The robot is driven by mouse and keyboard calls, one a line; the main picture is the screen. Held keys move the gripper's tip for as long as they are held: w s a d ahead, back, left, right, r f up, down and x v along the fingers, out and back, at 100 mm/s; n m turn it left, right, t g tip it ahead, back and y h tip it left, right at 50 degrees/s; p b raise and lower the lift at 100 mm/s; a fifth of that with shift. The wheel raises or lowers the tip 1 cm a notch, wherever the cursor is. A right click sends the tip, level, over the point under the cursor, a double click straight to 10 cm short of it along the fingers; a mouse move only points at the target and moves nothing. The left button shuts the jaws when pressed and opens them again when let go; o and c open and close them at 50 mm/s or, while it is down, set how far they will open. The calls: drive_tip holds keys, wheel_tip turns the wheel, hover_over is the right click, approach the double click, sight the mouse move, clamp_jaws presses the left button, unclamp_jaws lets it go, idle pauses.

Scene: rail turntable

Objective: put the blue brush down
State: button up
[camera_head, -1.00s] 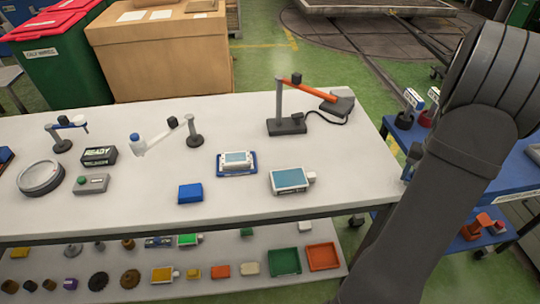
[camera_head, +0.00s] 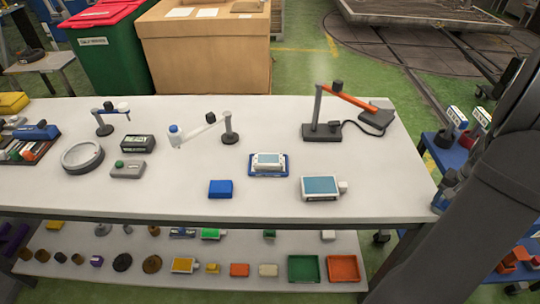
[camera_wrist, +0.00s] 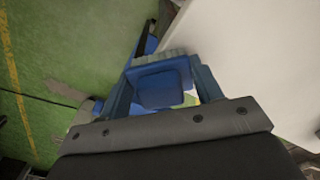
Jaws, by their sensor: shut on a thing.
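In the wrist view my gripper (camera_wrist: 160,75) is shut on a blue block-shaped thing, taken to be the blue brush (camera_wrist: 166,90). In the head view my dark arm fills the right side, and I cannot clearly make out the gripper or brush there. The white table (camera_head: 75,205) spans the middle.
A blue box (camera_head: 220,189), a scale-like device (camera_head: 321,187) and a white device on a blue base (camera_head: 268,163) stand on the table. An orange-armed stand (camera_head: 322,130) is at the back right. The front right tabletop is bare. A blue cart (camera_head: 440,158) stands right of the table.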

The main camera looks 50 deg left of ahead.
drive_tip(key=w+a+r+n, duration=0.2)
drive_tip(key=w+a+r, duration=0.45)
drive_tip(key=a, duration=0.35)
drive_tip(key=s+a+r+n, duration=0.1)
drive_tip(key=a+r+n, duration=0.1)
drive_tip(key=a+r, duration=0.8)
drive_tip(key=s+a+r+n, duration=0.15)
drive_tip(key=a+r, duration=0.55)
drive_tip(key=a, duration=0.7)
drive_tip(key=n, duration=0.4)
hover_over(270, 137)
drive_tip(key=shift+m, duration=0.25)
wheel_tip(270, 137, down, 19)
drive_tip(key=shift+a+r, duration=0.1)
drive_tip(key=shift+r, duration=0.05)
drive_tip(key=shift+f, duration=2.5)
